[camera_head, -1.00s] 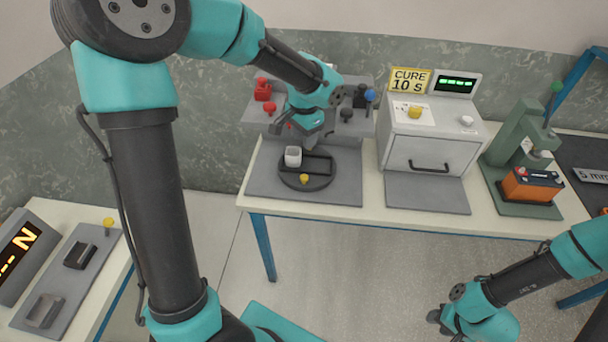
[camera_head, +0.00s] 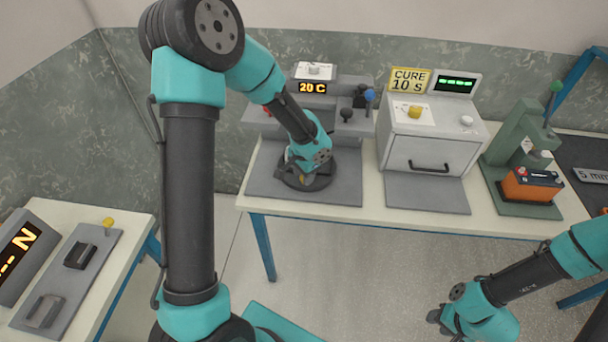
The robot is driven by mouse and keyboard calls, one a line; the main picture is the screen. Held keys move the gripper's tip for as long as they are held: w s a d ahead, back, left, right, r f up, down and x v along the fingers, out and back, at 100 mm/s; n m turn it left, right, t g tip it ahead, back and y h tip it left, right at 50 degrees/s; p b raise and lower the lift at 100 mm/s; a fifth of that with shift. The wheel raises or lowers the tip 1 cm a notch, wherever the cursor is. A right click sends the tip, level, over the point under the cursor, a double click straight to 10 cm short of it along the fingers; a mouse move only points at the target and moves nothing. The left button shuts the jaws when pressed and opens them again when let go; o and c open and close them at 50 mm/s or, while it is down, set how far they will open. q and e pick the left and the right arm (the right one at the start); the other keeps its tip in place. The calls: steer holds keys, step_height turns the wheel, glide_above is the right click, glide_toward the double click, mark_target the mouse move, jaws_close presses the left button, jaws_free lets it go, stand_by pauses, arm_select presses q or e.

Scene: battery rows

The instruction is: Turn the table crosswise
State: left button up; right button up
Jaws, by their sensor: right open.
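The round dark table (camera_head: 320,184) stands on a grey plate on the bench. My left gripper (camera_head: 303,180) points down over its front part, at the place of the yellow knob. The gripper and wrist hide most of the table, the knob and the white cup, so I cannot tell how the table's slot lies. The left fingertips are hidden too, so their opening and any contact do not show. My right gripper (camera_head: 437,317) is open and empty, low at the bottom right, away from the bench.
Behind the table is a fixture with a "20 C" display (camera_head: 312,88) and a blue-tipped lever (camera_head: 369,95). To the right stand a grey cure oven (camera_head: 430,145) and a green press with an orange battery (camera_head: 531,185). A side bench (camera_head: 120,215) is at left.

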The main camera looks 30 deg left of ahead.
arm_select(q)
steer(key=shift+f, duration=0.25)
jaws_close()
steer(key=shift+d, duration=0.15)
stand_by(0.4)
